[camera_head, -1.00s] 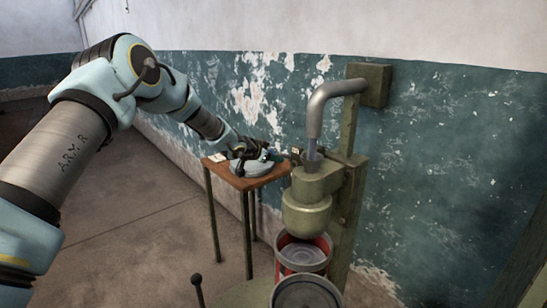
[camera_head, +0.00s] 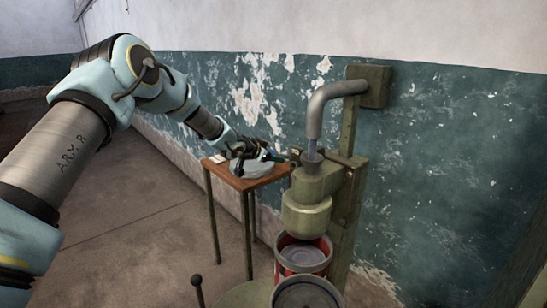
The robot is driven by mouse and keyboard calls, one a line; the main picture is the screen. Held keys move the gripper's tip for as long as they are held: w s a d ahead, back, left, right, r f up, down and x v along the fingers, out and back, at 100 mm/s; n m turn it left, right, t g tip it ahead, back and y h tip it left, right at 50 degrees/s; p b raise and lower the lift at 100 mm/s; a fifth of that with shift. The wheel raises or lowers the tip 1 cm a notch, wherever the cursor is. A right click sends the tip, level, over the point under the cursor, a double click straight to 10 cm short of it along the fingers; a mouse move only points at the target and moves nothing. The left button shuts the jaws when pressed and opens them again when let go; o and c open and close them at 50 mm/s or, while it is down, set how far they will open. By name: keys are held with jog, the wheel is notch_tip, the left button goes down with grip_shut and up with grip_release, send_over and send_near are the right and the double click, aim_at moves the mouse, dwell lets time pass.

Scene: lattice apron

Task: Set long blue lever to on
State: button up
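My gripper (camera_head: 272,155) is at the end of my arm, above a small wooden table and just left of the green machine (camera_head: 306,190). It is small and dark in this view, and its fingers cannot be made out well enough to tell open from shut. I cannot clearly pick out a long blue lever. A small bluish-green patch shows at the gripper's tip, but I cannot tell whether it is the lever or part of my gripper. Whether anything is touched or held is hidden.
The small table (camera_head: 213,171) has a pale rounded object on it, partly behind my gripper. A grey bent pipe (camera_head: 316,112) enters the machine from above. Red cans (camera_head: 281,262) stand below its spout. A black-knobbed stick (camera_head: 197,281) stands in front. Floor at left is clear.

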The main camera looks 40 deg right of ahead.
jog(key=shift+o, duration=0.7)
jog(key=shift+s+f, duration=0.15)
jog(key=shift+a, duration=0.15)
jog(key=b+v, duration=0.3)
jog(key=v, duration=0.7)
jog(key=shift+a+r, duration=0.2)
